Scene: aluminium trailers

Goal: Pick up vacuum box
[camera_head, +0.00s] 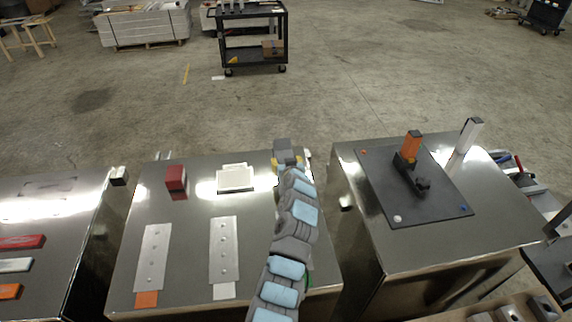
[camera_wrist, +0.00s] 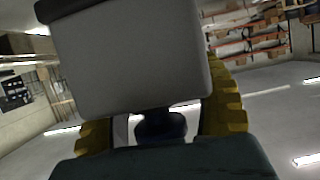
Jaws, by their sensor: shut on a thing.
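The vacuum box is most likely the grey box (camera_wrist: 135,65) with a dark edge that fills the upper middle of the wrist view. It sits just beyond my gripper (camera_wrist: 160,120). Yellow fingers stand on both sides, and a dark blue rounded part (camera_wrist: 162,126) shows between them. In the head view my gripper (camera_head: 287,161) is at the far right edge of the middle table, shut on this grey box (camera_head: 283,145). My wrist hides part of the hold. I cannot tell how high the box is above the table.
The middle table (camera_head: 190,210) holds a red block (camera_head: 176,181), a white tray (camera_head: 235,178) and two metal plates (camera_head: 223,250). The right table (camera_head: 400,250) holds a black board (camera_head: 440,205) with an orange-topped fixture (camera_head: 411,147). A gap separates these tables. Open floor lies beyond.

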